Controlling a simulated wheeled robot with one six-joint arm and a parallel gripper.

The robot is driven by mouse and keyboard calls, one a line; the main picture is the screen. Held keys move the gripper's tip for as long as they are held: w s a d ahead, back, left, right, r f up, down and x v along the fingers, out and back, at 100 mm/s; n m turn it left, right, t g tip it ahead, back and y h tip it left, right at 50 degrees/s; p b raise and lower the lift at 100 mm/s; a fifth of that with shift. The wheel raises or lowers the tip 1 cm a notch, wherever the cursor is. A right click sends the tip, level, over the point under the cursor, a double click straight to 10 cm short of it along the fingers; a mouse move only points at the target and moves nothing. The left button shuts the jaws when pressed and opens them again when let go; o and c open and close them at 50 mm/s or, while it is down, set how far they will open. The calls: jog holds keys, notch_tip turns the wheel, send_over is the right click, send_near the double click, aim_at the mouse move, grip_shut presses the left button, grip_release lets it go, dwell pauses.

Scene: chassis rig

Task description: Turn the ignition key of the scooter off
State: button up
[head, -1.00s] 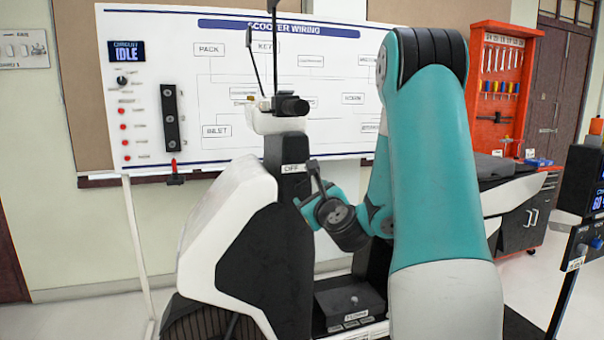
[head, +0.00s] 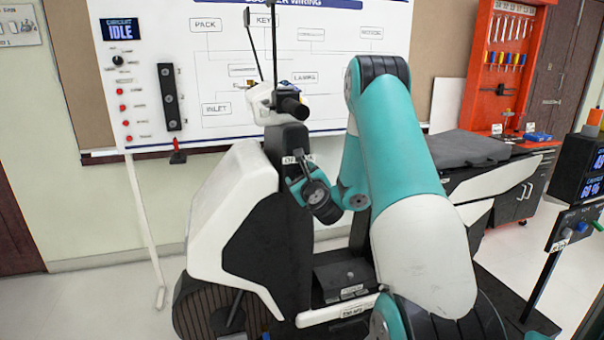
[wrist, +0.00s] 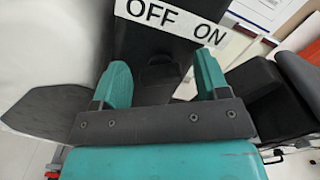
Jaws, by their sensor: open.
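The scooter (head: 230,205) stands in the middle of the head view, with a white front shield and a dark steering column. An OFF/ON label (wrist: 170,22) is on the dark column in the wrist view, OFF at left and ON at right. My gripper (wrist: 162,78) is open, its two teal fingers pointing at the column just below the label. Between the fingers is a dark rounded shape, probably the ignition key (wrist: 160,75); its turn angle and any contact with the fingers cannot be told. In the head view my wrist hides the key.
The handlebar (head: 285,103) is above my gripper. A wiring board (head: 300,60) on the wall behind reads IDLE on its small display. A display stand (head: 580,180) is at the right edge.

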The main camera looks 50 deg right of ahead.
jog(key=c, duration=0.9)
jog(key=shift+n, duration=0.3)
jog(key=n+b, duration=0.1)
jog(key=n, duration=0.4)
jog(key=n+b, duration=0.2)
jog(key=n, duration=0.4)
jog(key=shift+a+f, duration=0.1)
jog(key=shift+f, duration=0.1)
jog(key=shift+n, duration=0.3)
jog(key=o, duration=0.9)
jog(key=shift+w, duration=0.1)
